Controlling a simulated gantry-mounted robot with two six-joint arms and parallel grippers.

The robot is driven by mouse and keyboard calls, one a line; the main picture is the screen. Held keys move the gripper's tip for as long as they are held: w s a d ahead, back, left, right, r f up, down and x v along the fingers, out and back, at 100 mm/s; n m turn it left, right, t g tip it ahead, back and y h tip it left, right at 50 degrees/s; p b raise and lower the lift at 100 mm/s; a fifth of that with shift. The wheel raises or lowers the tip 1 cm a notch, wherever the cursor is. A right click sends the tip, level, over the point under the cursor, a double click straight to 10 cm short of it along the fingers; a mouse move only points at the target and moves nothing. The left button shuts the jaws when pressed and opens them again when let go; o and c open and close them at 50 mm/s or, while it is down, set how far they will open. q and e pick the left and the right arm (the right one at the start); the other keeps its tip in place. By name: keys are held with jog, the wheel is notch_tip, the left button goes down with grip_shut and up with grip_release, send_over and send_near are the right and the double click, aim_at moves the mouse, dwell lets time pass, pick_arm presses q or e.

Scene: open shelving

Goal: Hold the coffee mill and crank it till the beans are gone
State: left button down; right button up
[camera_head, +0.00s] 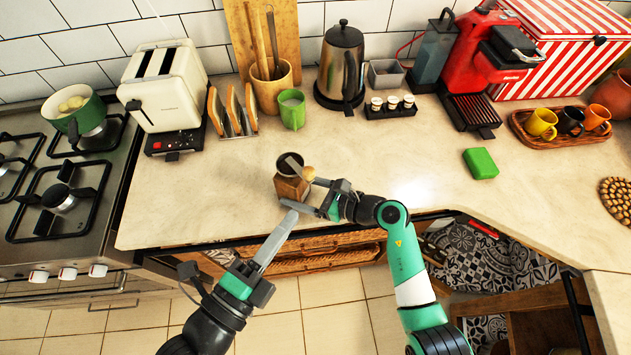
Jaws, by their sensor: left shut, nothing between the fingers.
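The coffee mill (289,188) stands upright near the counter's front edge, with a wooden body and a dark round hopper. Its crank arm (293,165) runs across the top to a light wooden knob (308,173) at the right. The hopper looks dark; I cannot make out beans. My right gripper (300,193) is at the mill's lower right, its fingers apart, one in front of the body and one near its right side. I cannot tell whether they press on it. My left gripper (294,217) is shut and empty, below the mill, its tips close to the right gripper's front finger.
A toaster (164,85), toast rack (233,112), green cup (292,109), kettle (340,65) and red coffee machine (480,65) line the back. A green block (480,163) and a tray of mugs (561,142) lie right. The counter left of the mill is clear.

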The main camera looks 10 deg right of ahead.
aim_at(311, 178)
pick_arm(q)
jog(key=x, duration=0.9)
jog(key=shift+s+a, duration=0.25)
jog(key=shift+a, duration=0.45)
dwell(0.4)
jog(key=shift+s+a, duration=0.1)
jog(key=shift+a, duration=0.5)
jog(key=w+a, duration=0.2)
jog(key=a, duration=0.5)
jog(key=shift+a, duration=0.2)
jog(key=shift+d, duration=0.1)
dwell(0.7)
